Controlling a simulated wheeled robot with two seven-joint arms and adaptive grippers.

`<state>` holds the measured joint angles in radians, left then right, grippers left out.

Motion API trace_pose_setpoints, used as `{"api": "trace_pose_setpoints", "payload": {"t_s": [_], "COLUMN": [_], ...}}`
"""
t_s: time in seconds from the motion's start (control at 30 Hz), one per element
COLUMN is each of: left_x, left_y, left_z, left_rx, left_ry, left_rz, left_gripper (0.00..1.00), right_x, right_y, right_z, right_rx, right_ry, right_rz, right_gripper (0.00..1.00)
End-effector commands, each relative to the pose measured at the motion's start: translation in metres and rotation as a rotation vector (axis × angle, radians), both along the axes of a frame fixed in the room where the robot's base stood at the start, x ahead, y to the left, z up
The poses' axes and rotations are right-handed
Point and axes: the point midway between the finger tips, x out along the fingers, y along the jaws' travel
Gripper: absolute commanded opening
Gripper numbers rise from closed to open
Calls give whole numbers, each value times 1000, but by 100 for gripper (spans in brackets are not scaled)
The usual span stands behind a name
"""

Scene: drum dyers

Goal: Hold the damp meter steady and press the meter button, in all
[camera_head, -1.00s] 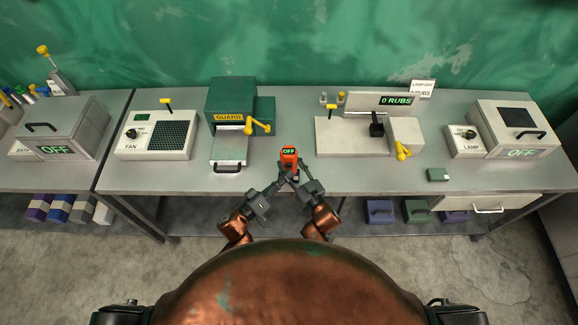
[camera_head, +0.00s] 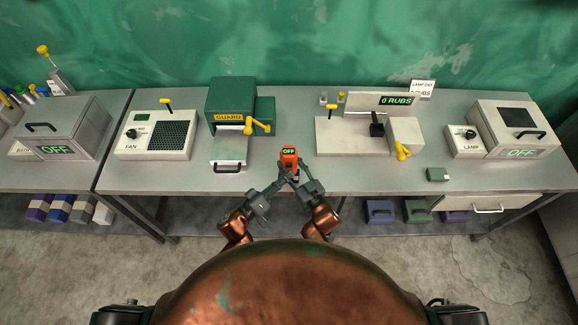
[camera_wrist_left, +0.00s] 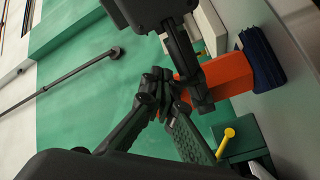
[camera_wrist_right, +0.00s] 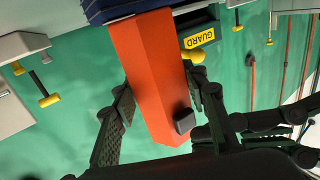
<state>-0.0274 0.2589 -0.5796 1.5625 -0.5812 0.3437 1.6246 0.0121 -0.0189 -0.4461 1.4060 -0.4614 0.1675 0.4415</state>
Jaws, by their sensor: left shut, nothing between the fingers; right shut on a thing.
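The orange damp meter (camera_head: 289,163) stands near the front edge of the middle bench, with a small display reading OFF. It also shows in the left wrist view (camera_wrist_left: 228,75) and right wrist view (camera_wrist_right: 145,65), with a dark blue base (camera_wrist_left: 263,58). My right gripper (camera_head: 297,179) is shut on the meter, one finger on each side of its orange body. My left gripper (camera_head: 281,181) is shut and empty, its fingertips close by the meter's near side. A dark square piece (camera_wrist_right: 184,121) shows at the meter's end; I cannot tell whether it is the button or a fingertip.
The green guard press (camera_head: 232,100) and fan box (camera_head: 155,135) stand to the left. The rub machine (camera_head: 345,138), lamp switch box (camera_head: 465,141) and lamp box (camera_head: 515,128) stand to the right. A small green block (camera_head: 438,174) lies near the front edge. Bench around the meter is clear.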

Motion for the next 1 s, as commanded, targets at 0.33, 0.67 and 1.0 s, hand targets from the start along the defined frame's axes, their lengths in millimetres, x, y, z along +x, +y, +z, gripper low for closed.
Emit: {"api": "trace_pose_setpoints", "payload": {"t_s": [0.33, 0.67, 1.0], "left_x": [2, 8, 9], "left_y": [0, 0, 0], "left_z": [0, 0, 0], "left_rx": [0, 0, 0], "left_ry": [0, 0, 0], "left_rz": [0, 0, 0], "left_gripper": [0, 0, 0], "right_x": [0, 0, 0], "right_y": [0, 0, 0], "right_z": [0, 0, 0], "right_rx": [0, 0, 0], "right_ry": [0, 0, 0], "right_rz": [0, 0, 0], "right_gripper": [7, 7, 7]}}
